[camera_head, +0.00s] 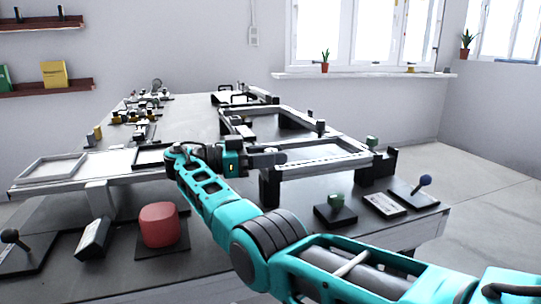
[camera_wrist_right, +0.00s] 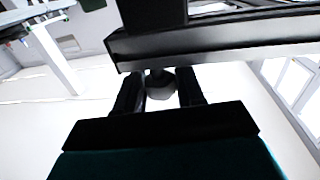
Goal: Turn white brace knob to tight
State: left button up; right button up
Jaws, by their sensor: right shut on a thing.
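My right arm reaches over the table from the lower right. My right gripper (camera_head: 268,158) lies level beside the near end of the raised chassis frame (camera_head: 325,163). In the right wrist view its two dark fingers (camera_wrist_right: 161,92) are shut on a small pale rounded knob (camera_wrist_right: 161,82). The knob sits just under a dark beam with a light lower edge (camera_wrist_right: 215,45). In the head view the knob is hidden by the gripper, and its turn angle cannot be read. My left gripper is in neither view.
A red rounded block (camera_head: 159,225) stands at the table's near left. Floor is clear at the right.

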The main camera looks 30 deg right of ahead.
jog(key=shift+d, duration=0.1)
jog(key=o, duration=0.9)
jog(key=shift+o, duration=0.2)
